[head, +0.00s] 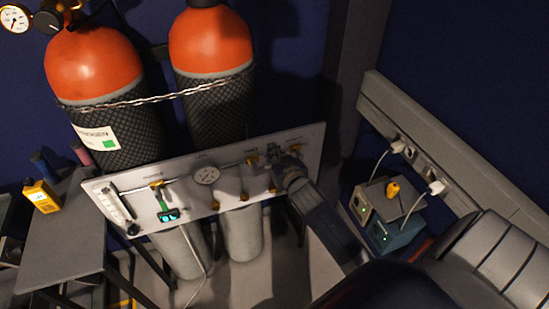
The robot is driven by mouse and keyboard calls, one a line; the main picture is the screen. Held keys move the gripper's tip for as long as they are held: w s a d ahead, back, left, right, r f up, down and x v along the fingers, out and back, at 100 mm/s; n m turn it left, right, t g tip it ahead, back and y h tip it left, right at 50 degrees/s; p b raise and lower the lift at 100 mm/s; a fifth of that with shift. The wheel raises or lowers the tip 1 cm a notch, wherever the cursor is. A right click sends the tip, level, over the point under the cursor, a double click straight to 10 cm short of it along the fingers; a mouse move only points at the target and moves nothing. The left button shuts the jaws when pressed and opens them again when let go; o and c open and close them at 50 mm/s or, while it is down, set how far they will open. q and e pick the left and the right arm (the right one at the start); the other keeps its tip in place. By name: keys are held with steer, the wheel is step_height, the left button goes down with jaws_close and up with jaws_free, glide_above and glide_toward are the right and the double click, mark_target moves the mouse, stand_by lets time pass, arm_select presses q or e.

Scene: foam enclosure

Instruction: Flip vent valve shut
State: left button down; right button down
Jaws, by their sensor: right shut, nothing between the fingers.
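A pale valve panel (232,185) stands in front of two gas cylinders. It carries a round gauge (206,175), several brass fittings and a green-handled part (163,203) with a small teal-lit display at left. Its printed labels are too small to read, so I cannot tell for sure which valve is the vent valve. My right gripper (277,156) is shut and empty at the panel's upper right, close to a brass fitting (252,160). The gripper and wrist hide part of the panel there, and contact cannot be told. My left gripper is not in view.
Two orange-topped cylinders (92,66) (210,40) are held by a chain (150,98) behind the panel. A grey table (65,235) with a yellow device (41,196) is at left. Small boxes (397,235) with cables sit at right below a wall socket rail (440,150).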

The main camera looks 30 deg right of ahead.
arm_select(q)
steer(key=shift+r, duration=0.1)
arm_select(e)
steer(key=shift+s+f, duration=0.1)
steer(key=shift+f, duration=1.2)
